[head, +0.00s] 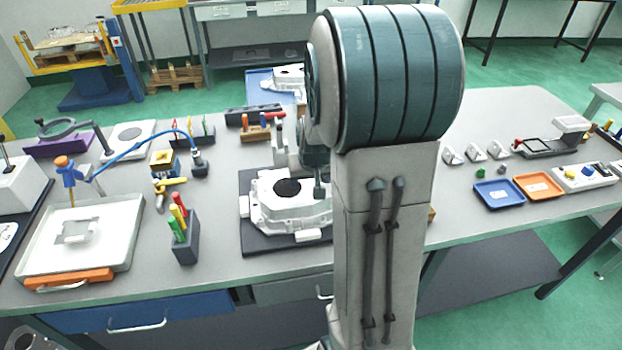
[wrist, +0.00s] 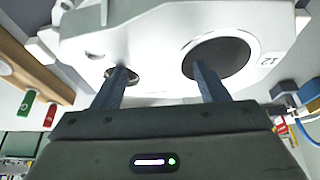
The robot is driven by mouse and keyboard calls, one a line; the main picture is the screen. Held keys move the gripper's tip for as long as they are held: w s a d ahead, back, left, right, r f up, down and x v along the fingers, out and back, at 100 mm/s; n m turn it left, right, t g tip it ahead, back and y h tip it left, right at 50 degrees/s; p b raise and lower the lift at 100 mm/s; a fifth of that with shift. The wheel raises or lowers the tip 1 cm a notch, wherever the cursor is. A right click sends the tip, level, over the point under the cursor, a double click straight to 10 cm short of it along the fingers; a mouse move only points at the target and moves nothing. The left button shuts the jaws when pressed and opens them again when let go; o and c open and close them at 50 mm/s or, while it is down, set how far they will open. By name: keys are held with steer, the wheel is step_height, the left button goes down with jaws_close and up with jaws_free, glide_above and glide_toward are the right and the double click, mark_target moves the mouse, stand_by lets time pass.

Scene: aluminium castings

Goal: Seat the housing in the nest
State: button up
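The housing (head: 285,215) is a pale cast part with a round dark bore, lying on a dark base plate (head: 262,243) that I take for the nest. Small white blocks stand at its edges. I cannot tell whether it sits fully down. In the wrist view the housing (wrist: 160,50) fills the top, with a large bore, a smaller hole and a printed mark. My gripper (wrist: 160,72) has its two fingers well apart, one over the small hole and one over the large bore. Whether the tips enter them is unclear. In the head view my arm hides most of the gripper and the housing's right side.
Another pale casting (head: 288,77) rests on a blue mat behind. A holder with coloured handles (head: 185,240) stands left of the base plate, and a white tray (head: 110,250) lies farther left. Blue (head: 498,194) and orange (head: 538,186) trays lie right.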

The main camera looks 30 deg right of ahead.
steer(key=shift+s+f, duration=0.1)
steer(key=shift+f, duration=0.1)
steer(key=v, duration=1.4)
steer(key=s+a+f+n+g+y, duration=0.1)
steer(key=s+a+f+n, duration=0.2)
steer(key=s+a, duration=0.9)
steer(key=shift+s, duration=0.8)
